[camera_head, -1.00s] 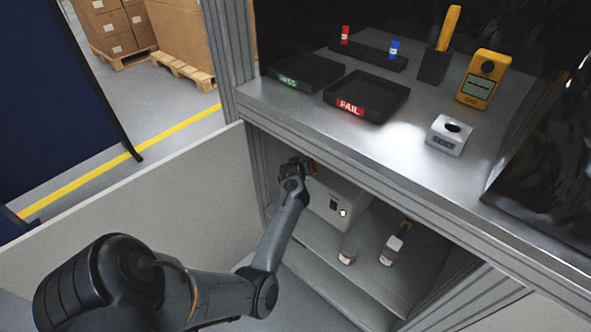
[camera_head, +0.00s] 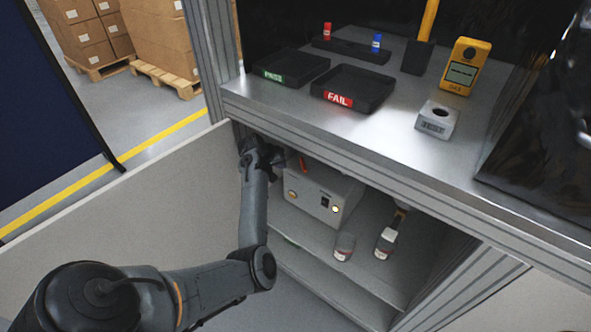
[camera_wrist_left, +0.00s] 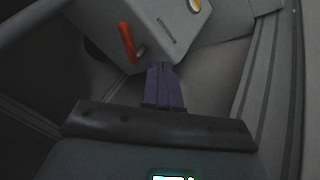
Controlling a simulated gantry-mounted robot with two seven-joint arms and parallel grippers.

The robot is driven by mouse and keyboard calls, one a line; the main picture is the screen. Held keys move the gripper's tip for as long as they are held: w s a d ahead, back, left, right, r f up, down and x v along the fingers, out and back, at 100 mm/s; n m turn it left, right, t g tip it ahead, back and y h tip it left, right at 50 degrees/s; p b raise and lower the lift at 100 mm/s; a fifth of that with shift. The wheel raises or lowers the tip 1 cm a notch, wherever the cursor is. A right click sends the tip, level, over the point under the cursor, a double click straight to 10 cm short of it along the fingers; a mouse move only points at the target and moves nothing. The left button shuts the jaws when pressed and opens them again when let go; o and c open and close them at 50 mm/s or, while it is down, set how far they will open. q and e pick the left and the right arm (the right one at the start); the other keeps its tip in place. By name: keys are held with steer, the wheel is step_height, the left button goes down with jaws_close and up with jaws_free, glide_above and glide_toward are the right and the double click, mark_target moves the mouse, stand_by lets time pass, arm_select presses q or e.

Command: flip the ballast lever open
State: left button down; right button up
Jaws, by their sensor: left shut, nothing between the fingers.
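The ballast lever is a small orange-red lever (camera_head: 303,163) on the pale grey box (camera_head: 316,188) inside the open cabinet. In the left wrist view the lever (camera_wrist_left: 128,43) stands out from the face of the box (camera_wrist_left: 172,22), left of the fingertips. My left gripper (camera_wrist_left: 163,68) is shut and empty, its dark fingers apart from the lever in that view. In the head view my left gripper (camera_head: 278,160) is at the cabinet's upper left, just left of the lever. My right gripper is not in view.
Two bottles (camera_head: 344,245) (camera_head: 386,240) stand in front of the box on the shelf (camera_head: 330,265). The cabinet door (camera_head: 130,215) is open at left.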

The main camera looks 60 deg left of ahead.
mark_target(303, 167)
arm_select(q)
steer(key=w+f+b, duration=0.3)
steer(key=w, duration=0.3)
steer(key=shift+d+f, duration=0.25)
steer(key=shift+d, duration=0.15)
